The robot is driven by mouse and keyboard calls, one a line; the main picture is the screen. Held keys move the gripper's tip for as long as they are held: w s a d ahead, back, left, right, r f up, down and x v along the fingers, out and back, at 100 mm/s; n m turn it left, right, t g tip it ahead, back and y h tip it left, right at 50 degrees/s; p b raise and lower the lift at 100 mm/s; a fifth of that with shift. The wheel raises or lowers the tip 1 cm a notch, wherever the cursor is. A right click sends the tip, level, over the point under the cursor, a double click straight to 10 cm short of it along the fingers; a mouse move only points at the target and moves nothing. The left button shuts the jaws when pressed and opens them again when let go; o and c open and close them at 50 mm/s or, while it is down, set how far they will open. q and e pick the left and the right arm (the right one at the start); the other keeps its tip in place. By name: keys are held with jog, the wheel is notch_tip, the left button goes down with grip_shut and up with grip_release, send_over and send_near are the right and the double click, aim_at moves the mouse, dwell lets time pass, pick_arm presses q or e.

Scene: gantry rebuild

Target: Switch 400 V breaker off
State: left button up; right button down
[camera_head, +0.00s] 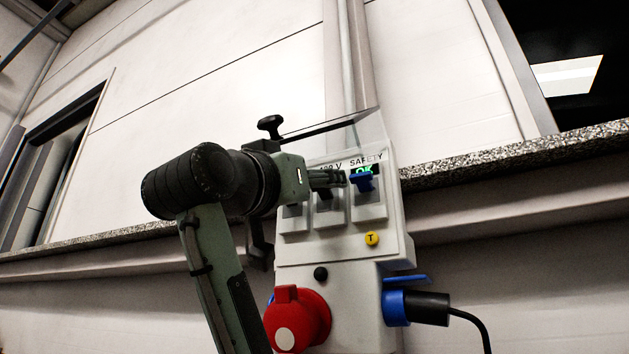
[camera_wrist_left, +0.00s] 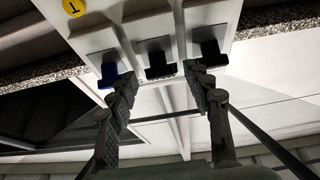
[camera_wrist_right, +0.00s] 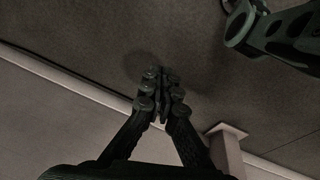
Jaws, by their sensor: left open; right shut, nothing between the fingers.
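The grey breaker box (camera_head: 340,260) hangs on the wall with three switches in a row. The middle black switch (camera_head: 324,203) sits under the partly covered "V" label; it also shows in the left wrist view (camera_wrist_left: 158,70). A blue switch (camera_head: 364,183) is to its right under "SAFETY" and a green OK. Another black switch (camera_wrist_left: 208,54) is on the other side. My left gripper (camera_head: 335,179) is open at the panel, its fingers on either side of the middle switch, partly hiding it. My right gripper (camera_wrist_right: 162,75) is shut and empty, away from the box.
A clear cover (camera_head: 355,130) stands raised above the switches. A yellow T button (camera_head: 372,239), a red socket (camera_head: 297,320) and a blue plug (camera_head: 396,307) with a black cable sit lower down. A speckled ledge (camera_head: 500,160) runs behind the box.

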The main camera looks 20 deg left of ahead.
pick_arm(q)
jog(key=shift+c, duration=0.6)
grip_shut()
jog(key=shift+f, duration=0.15)
pick_arm(e)
jog(key=shift+f, duration=0.1)
